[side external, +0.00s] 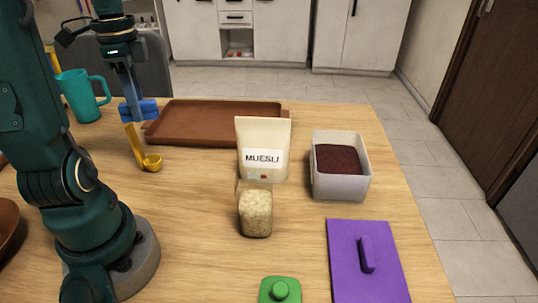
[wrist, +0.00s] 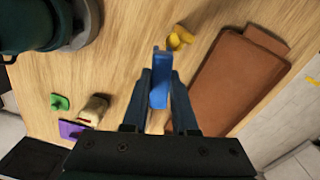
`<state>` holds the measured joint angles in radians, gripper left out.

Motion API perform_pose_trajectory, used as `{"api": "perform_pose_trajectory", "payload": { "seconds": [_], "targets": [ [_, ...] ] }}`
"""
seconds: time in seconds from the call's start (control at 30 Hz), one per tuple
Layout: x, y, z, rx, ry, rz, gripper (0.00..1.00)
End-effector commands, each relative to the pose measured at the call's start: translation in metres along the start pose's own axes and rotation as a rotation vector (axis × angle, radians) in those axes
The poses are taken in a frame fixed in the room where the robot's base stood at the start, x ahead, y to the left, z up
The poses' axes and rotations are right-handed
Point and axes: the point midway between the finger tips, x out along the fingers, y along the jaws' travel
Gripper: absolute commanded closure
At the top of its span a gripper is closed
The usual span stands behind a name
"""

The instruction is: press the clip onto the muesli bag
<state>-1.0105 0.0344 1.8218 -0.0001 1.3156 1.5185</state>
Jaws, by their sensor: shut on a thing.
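The cream muesli bag (side external: 264,135) stands upright on the table in the side external view, with a white MUESLI label on its front. The blue clip (side external: 139,111) is held in my gripper (side external: 136,100), above the table and left of the bag, well apart from it. In the wrist view the clip (wrist: 160,82) sits between the two fingers of my gripper (wrist: 160,88), which are shut on it. A pale patch shows between the fingers in the wrist view; I cannot tell whether it is the bag.
A purple board (side external: 345,275), green lid (side external: 280,290) and teal mug (side external: 77,98) are also out.

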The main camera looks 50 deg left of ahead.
Motion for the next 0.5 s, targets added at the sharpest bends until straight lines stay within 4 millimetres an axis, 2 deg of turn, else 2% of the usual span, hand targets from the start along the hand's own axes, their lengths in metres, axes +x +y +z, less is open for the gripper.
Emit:
{"api": "perform_pose_trajectory", "payload": {
  "seconds": [0.1, 0.27, 0.5],
  "targets": [
    [-0.019, -0.013, -0.021, -0.032, -0.002, -0.005, 1.00],
    [-0.040, -0.023, -0.053, -0.054, -0.004, -0.010, 1.00],
    [-0.063, -0.021, -0.112, -0.033, -0.004, -0.019, 1.00]
  ]
}}
